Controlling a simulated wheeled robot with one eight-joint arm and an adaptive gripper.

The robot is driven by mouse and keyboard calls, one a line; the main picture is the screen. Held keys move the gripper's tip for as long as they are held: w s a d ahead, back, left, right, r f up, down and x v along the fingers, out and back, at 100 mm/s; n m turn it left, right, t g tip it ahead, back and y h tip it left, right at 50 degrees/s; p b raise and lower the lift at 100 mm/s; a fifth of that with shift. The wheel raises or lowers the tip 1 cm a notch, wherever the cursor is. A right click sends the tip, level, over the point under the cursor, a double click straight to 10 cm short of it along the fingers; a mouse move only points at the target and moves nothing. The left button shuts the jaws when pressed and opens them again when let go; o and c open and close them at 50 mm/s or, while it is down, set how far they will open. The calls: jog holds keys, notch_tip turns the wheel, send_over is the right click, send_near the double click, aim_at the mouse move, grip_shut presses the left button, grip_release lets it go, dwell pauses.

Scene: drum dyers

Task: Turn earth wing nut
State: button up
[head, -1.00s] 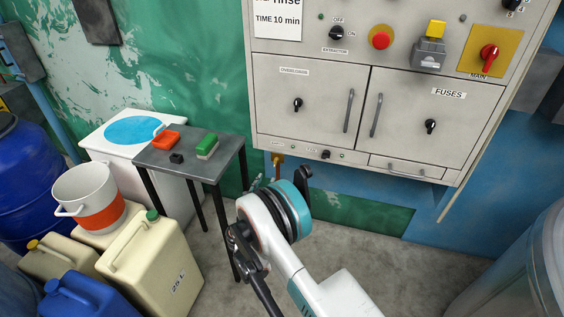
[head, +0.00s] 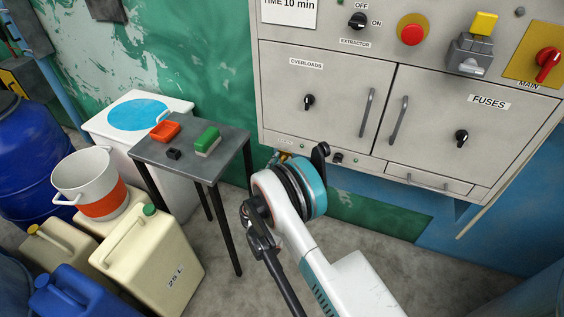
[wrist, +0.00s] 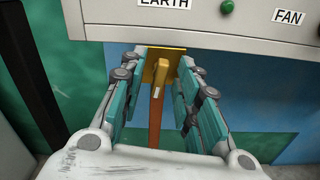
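The earth wing nut (wrist: 157,88) is a brass-coloured piece on a brass plate (wrist: 175,56) under the cabinet edge marked EARTH, in the wrist view. A copper-brown strip (wrist: 155,125) hangs below it. My gripper (wrist: 158,80) is open, with one teal-padded finger on each side of the wing nut. A gap shows between the nut and each finger. In the head view my own arm mostly hides the nut and gripper, below the cabinet's lower edge.
The grey control cabinet (head: 330,135) overhangs the work spot; its lower edge is just above my gripper in the wrist view. A small metal table (head: 170,150), jerrycans (head: 150,250) and a blue barrel (head: 30,160) stand at left. Bare floor lies below.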

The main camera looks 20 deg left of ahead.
grip_shut()
jog(key=shift+m, duration=1.1)
grip_release()
notch_tip(320, 180, up, 10)
